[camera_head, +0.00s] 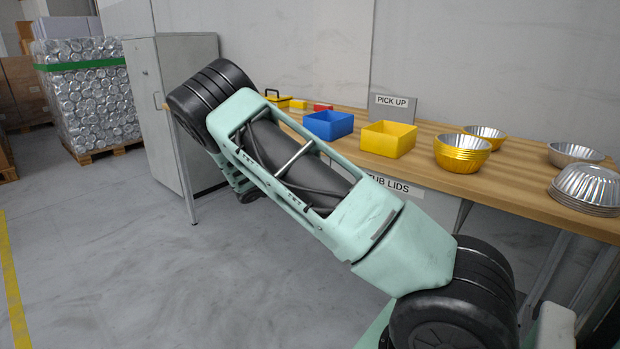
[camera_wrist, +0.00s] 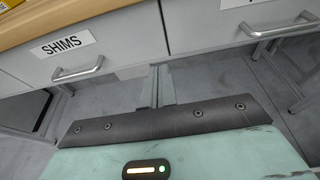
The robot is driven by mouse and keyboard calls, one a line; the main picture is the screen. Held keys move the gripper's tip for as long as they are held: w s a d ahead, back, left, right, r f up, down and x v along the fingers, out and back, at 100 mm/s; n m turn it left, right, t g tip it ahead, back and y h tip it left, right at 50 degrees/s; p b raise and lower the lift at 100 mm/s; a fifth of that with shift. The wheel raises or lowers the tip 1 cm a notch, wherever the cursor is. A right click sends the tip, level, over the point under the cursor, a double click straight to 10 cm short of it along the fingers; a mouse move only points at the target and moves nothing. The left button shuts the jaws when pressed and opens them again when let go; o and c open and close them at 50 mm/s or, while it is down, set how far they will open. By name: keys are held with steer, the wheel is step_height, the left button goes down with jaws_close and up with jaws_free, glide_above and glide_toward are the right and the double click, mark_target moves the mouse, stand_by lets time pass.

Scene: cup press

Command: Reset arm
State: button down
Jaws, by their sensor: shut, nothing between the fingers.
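My arm (camera_head: 300,185) crosses the middle of the head view, bent, in front of the work table. My gripper (camera_wrist: 160,72) shows in the wrist view as narrow fingers beyond the dark bolted edge of its pale green housing. It is shut and empty. It points toward the drawer fronts and the floor below them, touching nothing that I can see. In the head view the gripper cannot be made out.
The wooden table (camera_head: 520,182) holds a blue bin (camera_head: 328,124), a yellow bin (camera_head: 388,139), gold cups (camera_head: 462,153) and silver cups (camera_head: 586,188). Drawers hang below, one marked SHIMS (camera_wrist: 66,43). A grey cabinet (camera_head: 178,110) stands at the left. Floor (camera_head: 110,270) is clear at left.

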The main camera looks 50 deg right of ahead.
steer(key=shift+v, duration=1.5)
steer(key=s+a+m+y, duration=0.2)
steer(key=s+a+y, duration=0.15)
steer(key=a, duration=0.55)
steer(key=s+a+m+y, duration=0.3)
steer(key=s+a, duration=0.1)
steer(key=a, duration=0.5)
steer(key=s+a+m+y, duration=0.2)
steer(key=s+a+y, duration=0.15)
steer(key=a, duration=0.55)
steer(key=s+a+r+m+y, duration=0.2)
steer(key=s+a+r+y, duration=0.1)
steer(key=s+a, duration=0.7)
steer(key=s+a+r+m+y, duration=0.15)
steer(key=s+a+r, duration=0.25)
steer(key=s+a, duration=0.65)
steer(key=s+r+p, duration=0.1)
steer(key=r+p, duration=0.7)
steer(key=s+d+r+p, duration=0.1)
steer(key=s+r+p, duration=0.1)
steer(key=r+p, duration=0.6)
steer(key=shift+s+d+r+g+y+p, duration=0.25)
steer(key=shift+s+d+g+y+p, duration=0.05)
steer(key=shift+s+d+y+p, duration=0.1)
